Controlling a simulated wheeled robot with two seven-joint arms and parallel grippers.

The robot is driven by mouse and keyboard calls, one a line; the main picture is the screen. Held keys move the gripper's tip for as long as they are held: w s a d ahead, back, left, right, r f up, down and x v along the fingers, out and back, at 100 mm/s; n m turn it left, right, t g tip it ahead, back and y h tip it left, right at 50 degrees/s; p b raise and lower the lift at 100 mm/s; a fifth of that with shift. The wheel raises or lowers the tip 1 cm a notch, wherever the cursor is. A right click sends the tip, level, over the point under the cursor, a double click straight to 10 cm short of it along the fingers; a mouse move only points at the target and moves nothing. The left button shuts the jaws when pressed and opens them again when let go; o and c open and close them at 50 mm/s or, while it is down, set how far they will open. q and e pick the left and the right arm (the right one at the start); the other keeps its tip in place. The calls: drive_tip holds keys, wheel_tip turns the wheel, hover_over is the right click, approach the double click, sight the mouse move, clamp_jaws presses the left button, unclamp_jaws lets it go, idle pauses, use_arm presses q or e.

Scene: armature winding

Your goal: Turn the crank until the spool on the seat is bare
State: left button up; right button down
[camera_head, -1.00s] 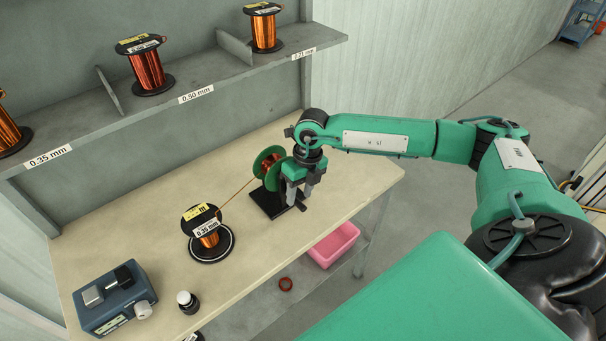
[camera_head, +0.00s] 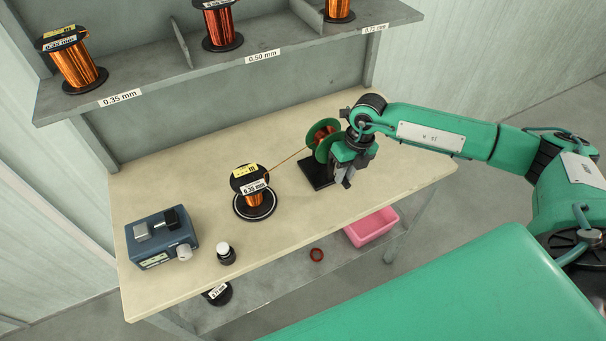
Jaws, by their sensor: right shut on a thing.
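The spool (camera_head: 256,199) stands upright on the round black seat (camera_head: 240,215) with a white ring; copper wire still shows around its core. Its label appears to read 0.35 mm. A copper wire (camera_head: 290,160) runs taut from it up to the winder's green-flanged reel (camera_head: 322,135), which carries copper-red winding. The winder has a black base (camera_head: 313,175). My right gripper (camera_head: 346,176) points down at the reel's right side, shut on the crank, which is mostly hidden behind the fingers. My left gripper is not in view.
Copper spools stand on the shelf (camera_head: 190,75) behind. Below are a pink bin (camera_head: 372,230), a red ring (camera_head: 316,255) and a dark spool (camera_head: 218,294).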

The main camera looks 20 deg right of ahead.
drive_tip(key=shift+a+r+p, duration=0.35)
drive_tip(key=shift+a+p, duration=0.3)
drive_tip(key=shift+a, duration=0.25)
drive_tip(key=a+r+p, duration=0.4)
drive_tip(key=r+p, duration=0.3)
drive_tip(key=d+r, duration=0.4)
drive_tip(key=d, duration=0.2)
drive_tip(key=shift+r, duration=0.15)
drive_tip(key=shift+d, duration=0.1)
